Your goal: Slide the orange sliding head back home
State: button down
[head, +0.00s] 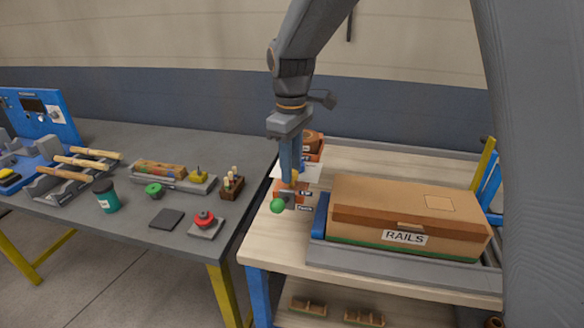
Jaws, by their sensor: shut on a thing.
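My gripper (291,174) points down at the left edge of the pale wooden bench, its blue fingers shut on a small yellow-orange part. Just below and around the fingertips is an orange block (283,188) with a dark label on its front, which looks like the sliding head. A green ball knob (278,206) sits at its lower left. The fingers and the small size hide the exact grip and the track under the block.
A large cardboard box marked RAILS (400,215) stands in a grey tray (400,262) right of my gripper. An orange-brown box (313,140) is behind it. The dark table (130,240) at left holds a red knob (204,217), a teal jar (106,196) and wooden-handled tools (85,163).

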jog(key=shift+w+a+r, duration=0.1)
jog(key=shift+a, duration=0.1)
jog(key=c, duration=1.4)
grip_release()
jog(key=shift+a, duration=0.15)
jog(key=shift+o, duration=0.2)
jog(key=shift+r+b, duration=1.2)
jog(key=shift+r, duration=2.65)
jog(key=s+d+f+m+t+b, duration=0.1)
jog(key=s+d+f+m+b, duration=0.1)
jog(key=s+d+f+m, duration=1)
jog(key=s+d+f, duration=0.4)
jog(key=d+f, duration=0.3)
jog(key=shift+s+d, duration=0.3)
